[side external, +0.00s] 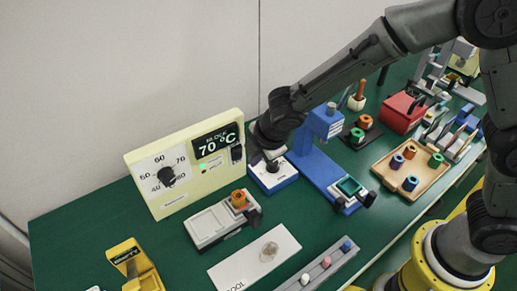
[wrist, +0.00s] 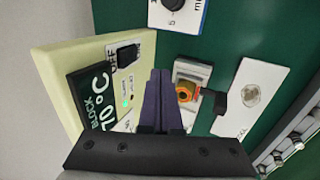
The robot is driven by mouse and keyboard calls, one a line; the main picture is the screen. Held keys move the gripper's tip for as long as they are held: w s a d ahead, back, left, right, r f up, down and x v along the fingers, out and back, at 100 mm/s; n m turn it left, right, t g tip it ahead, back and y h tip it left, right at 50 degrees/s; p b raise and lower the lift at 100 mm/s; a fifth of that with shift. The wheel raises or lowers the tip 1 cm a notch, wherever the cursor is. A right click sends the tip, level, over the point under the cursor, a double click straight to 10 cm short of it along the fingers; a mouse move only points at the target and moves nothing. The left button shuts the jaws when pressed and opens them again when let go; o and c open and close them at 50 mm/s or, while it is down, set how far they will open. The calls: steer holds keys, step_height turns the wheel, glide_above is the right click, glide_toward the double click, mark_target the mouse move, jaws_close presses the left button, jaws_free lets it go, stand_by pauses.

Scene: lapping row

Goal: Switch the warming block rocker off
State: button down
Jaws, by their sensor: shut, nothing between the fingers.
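The warming block panel (side external: 178,192) is a cream slab with a 70 °C display (side external: 216,145), a dial (side external: 167,175) and a black rocker (side external: 237,153) at its right end. In the wrist view the rocker (wrist: 124,54) sits beside an OFF label, and a small green light (wrist: 127,103) glows below the display. I cannot tell which side of the rocker is pressed in. My gripper (wrist: 160,73) is shut and empty, its dark fingers beside the rocker and apparently apart from it. In the side view the fingertips are hard to make out.
A blue box with a knob (side external: 272,167) and a blue stand (side external: 322,120) are close on the right. A pale warming tray (side external: 208,224) holding an orange piece (side external: 238,198) lies in front of the panel. A white plate (side external: 250,262) lies nearer.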

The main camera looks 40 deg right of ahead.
mark_target(238, 152)
steer(key=shift+w+f, duration=0.4)
steer(key=shift+w, duration=0.5)
steer(key=shift+w+f, duration=0.35)
steer(key=shift+w, duration=0.5)
steer(key=shift+w+f, duration=0.4)
steer(key=shift+w, duration=0.5)
steer(key=shift+w+r, duration=0.1)
steer(key=shift+w, duration=0.25)
steer(key=shift+r, duration=0.8)
